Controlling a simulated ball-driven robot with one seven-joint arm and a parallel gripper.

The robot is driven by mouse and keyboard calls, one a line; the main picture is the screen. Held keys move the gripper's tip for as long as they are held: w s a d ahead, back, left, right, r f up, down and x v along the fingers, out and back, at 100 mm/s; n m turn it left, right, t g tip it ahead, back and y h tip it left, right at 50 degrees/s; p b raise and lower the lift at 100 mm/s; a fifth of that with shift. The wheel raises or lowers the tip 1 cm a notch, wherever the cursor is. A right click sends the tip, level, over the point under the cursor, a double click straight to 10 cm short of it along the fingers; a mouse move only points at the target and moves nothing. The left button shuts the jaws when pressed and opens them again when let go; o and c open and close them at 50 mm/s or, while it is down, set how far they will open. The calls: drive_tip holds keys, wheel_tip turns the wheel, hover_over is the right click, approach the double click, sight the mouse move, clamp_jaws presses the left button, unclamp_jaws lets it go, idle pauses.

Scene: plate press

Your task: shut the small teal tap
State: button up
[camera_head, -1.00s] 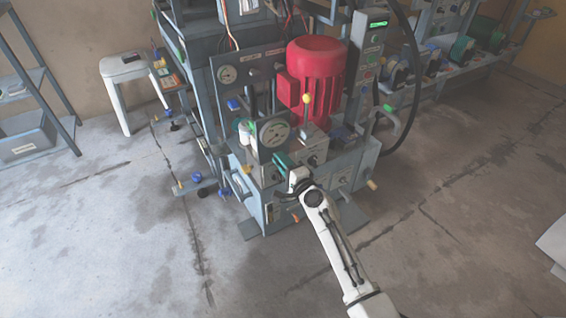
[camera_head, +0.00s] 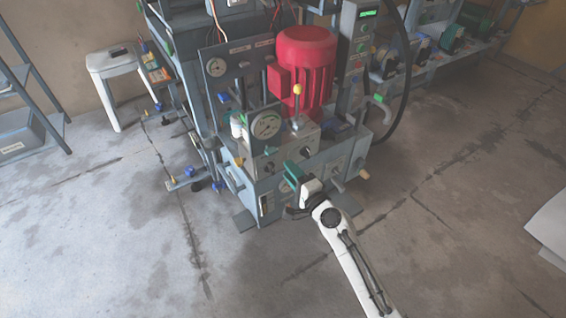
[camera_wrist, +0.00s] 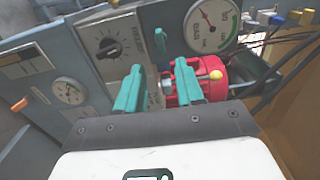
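My gripper (camera_wrist: 160,88) has two teal fingers, spread apart with nothing held between them. In the head view my gripper (camera_head: 291,177) is in front of the machine's lower front panel, below and right of the large round gauge. In the wrist view a small teal piece (camera_wrist: 160,41) shows beyond the fingers, between a black knob and the large gauge. It looks like the small teal tap, but its handle position is too small to tell.
The machine carries a large gauge (camera_head: 266,125), a red motor (camera_head: 307,60) and a yellow-topped lever (camera_head: 297,100). A black knob (camera_wrist: 108,47) and a small gauge (camera_wrist: 68,91) are on its panels. A white stool (camera_head: 112,62) stands at left. Floor in front is clear.

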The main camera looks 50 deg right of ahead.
drive_tip(key=shift+v, duration=1.05)
